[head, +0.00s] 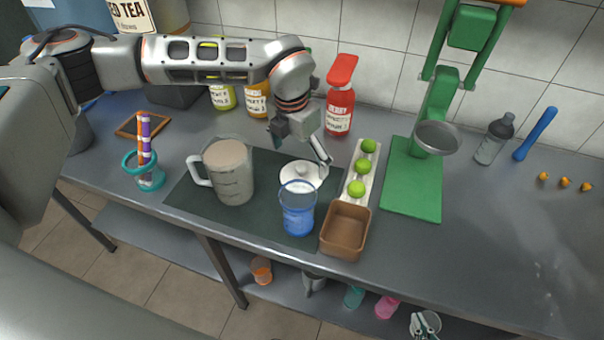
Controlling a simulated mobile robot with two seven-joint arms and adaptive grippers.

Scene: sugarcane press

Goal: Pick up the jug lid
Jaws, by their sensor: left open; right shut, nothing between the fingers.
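The jug lid (297,173) is a white round disc lying on the dark mat, behind a blue cup. My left gripper (307,160) is open, pointing down just above the lid's back edge. One finger reaches down at the lid's right side; the other is hard to make out. I cannot tell whether it touches the lid. The grey jug (232,180) stands upright on the mat left of the lid, its handle to the left. My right gripper (425,325) is low at the bottom edge, away from the lid, shut and empty.
The blue cup (298,219) and a brown box (345,232) stand in front of the lid. A tray of limes (348,187) lies to its right, a red bottle (340,105) behind. A green press (412,190) stands further right. The counter's right front is clear.

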